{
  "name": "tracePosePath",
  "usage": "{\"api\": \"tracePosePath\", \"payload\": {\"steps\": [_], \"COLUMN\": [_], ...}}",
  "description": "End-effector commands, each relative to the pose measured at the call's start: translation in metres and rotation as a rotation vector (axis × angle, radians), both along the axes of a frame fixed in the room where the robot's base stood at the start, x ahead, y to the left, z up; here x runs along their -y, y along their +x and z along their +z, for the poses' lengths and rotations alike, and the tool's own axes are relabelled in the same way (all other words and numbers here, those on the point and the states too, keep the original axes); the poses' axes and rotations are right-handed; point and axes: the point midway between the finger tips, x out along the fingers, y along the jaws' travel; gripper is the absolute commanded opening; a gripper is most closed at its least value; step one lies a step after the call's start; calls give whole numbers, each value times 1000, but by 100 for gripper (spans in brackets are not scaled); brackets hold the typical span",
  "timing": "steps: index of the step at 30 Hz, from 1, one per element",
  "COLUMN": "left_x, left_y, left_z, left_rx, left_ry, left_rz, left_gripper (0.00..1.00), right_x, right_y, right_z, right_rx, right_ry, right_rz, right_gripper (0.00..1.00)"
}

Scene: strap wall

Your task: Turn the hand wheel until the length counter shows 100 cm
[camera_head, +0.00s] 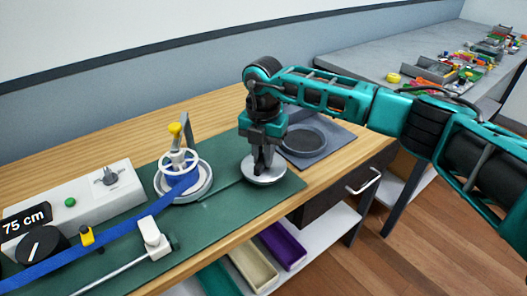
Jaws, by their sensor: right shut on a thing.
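The length counter (24,219) reads 75 cm at the left edge. A white spoked wheel (180,160) stands over a reel wound with blue strap (130,226), which runs down to the left. My right gripper (262,168) points straight down at a round silver disc (267,176) to the right of the reel. It is shut on a small upright part at the disc's middle, which the fingers mostly hide. I cannot tell whether this disc or the white spoked wheel is the hand wheel. My left gripper is out of view.
A yellow knob (175,128) rises behind the reel. A pale box (100,186) with a green button, a black dial (40,246) and a white block (153,238) stand left. A dark round plate (303,142) lies right of the gripper. Part of the green mat (225,207) is clear.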

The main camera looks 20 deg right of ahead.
Motion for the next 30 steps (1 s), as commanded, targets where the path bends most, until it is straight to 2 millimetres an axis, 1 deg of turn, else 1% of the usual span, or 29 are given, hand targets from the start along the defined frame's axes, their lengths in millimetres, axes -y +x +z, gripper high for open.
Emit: {"api": "tracePosePath", "payload": {"steps": [8,19,20,27,30], "left_x": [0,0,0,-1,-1], "left_y": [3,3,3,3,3], "left_z": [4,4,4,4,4], "left_rx": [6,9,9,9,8], "left_ry": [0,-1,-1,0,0], "left_rz": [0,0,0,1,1], "left_gripper": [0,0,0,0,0], "right_x": [0,0,0,0,0], "right_y": [1,1,1,1,0], "right_z": [1,1,1,0,0], "right_rx": [3,3,3,1,1], "right_ry": [0,0,0,0,0], "right_rz": [-51,-54,-54,-53,-52], "right_gripper": [0,0,19,42,43]}}
